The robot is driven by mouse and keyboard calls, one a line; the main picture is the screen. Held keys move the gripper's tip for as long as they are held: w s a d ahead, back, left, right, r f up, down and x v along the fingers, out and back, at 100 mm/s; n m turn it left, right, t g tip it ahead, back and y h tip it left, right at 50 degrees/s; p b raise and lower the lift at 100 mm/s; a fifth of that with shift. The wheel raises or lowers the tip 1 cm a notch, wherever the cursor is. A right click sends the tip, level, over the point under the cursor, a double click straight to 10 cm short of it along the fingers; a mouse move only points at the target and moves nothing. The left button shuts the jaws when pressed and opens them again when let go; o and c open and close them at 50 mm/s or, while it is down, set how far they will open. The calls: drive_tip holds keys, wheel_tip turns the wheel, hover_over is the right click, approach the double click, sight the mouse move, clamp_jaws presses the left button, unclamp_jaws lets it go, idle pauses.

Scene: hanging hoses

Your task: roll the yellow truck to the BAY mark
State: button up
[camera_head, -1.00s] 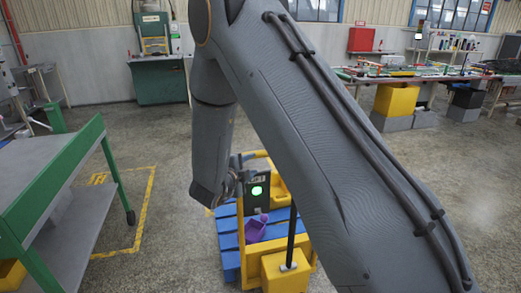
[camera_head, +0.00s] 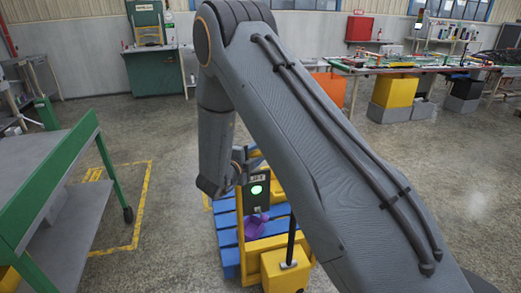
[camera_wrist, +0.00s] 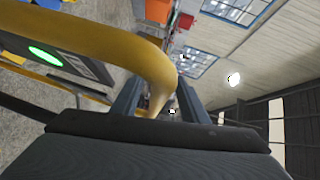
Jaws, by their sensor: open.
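The yellow truck (camera_head: 287,270) stands low in the middle of the head view, with blue slats, a purple item and a dark panel with a green light. My arm hides part of it. The BAY mark appears to be the yellow outline (camera_head: 137,212) on the floor to the left, with yellow lettering; the green cart hides part of it. The truck is right of that outline. In the wrist view my gripper (camera_wrist: 158,98) is open, with the truck's curved yellow handle (camera_wrist: 140,52) passing at its fingers. Whether they touch it is unclear.
A green cart (camera_head: 50,185) with grey shelves stands at the left, beside the outline. Bare concrete floor lies between the outline and the truck. A workbench with a yellow bin (camera_head: 393,90) is at the back right. A green machine (camera_head: 153,72) stands by the wall.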

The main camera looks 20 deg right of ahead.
drive_tip(key=shift+x, duration=1.1)
clamp_jaws()
drive_tip(key=shift+w, duration=0.1)
